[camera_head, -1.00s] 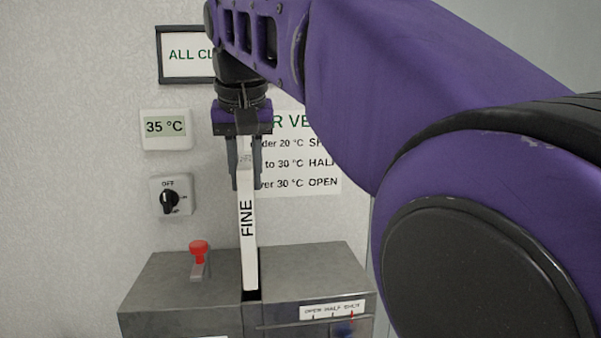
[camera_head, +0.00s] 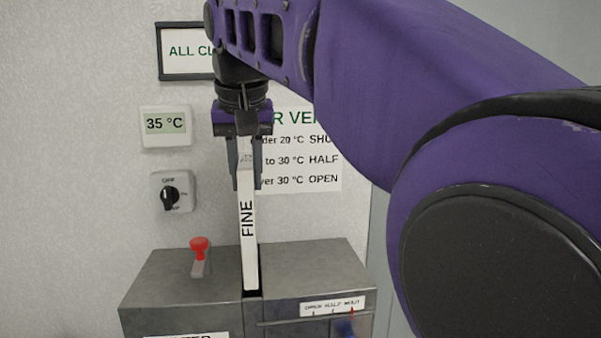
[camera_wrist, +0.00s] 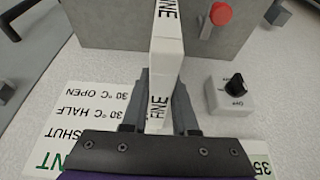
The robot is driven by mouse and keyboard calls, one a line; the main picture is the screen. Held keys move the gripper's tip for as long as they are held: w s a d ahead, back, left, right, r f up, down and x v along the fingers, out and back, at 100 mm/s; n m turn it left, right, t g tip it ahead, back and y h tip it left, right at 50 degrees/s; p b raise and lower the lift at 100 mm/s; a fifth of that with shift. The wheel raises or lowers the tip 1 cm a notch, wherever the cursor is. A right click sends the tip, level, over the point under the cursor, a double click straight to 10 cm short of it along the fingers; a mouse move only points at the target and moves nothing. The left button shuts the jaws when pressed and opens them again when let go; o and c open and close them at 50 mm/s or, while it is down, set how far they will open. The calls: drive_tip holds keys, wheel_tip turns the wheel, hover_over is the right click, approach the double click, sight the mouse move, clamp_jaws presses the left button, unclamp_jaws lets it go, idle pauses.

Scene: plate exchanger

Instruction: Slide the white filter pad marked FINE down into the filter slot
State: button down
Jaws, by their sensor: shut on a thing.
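The white filter pad (camera_head: 248,235) marked FINE hangs upright, long and narrow, from my gripper (camera_head: 246,180). My gripper is shut on its upper part. The pad's lower end is at the dark slot (camera_head: 252,293) in the top of the grey metal box (camera_head: 310,265); I cannot tell whether the tip is inside it. In the wrist view the pad (camera_wrist: 167,50) runs from between the fingers (camera_wrist: 158,105) toward the box (camera_wrist: 110,25).
A red knob (camera_head: 199,244) on a lever stands on the box top, left of the pad. On the wall are a dial switch (camera_head: 171,194), a 35 °C display (camera_head: 166,124), a framed sign (camera_head: 178,52) and a vent notice (camera_head: 310,165). A scale label (camera_head: 332,306) is on the box front.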

drive_tip(key=shift+f+b, duration=1)
drive_tip(key=shift+f, duration=0.4)
idle(0.4)
drive_tip(key=shift+f+b, duration=1.95)
drive_tip(key=shift+f, duration=0.75)
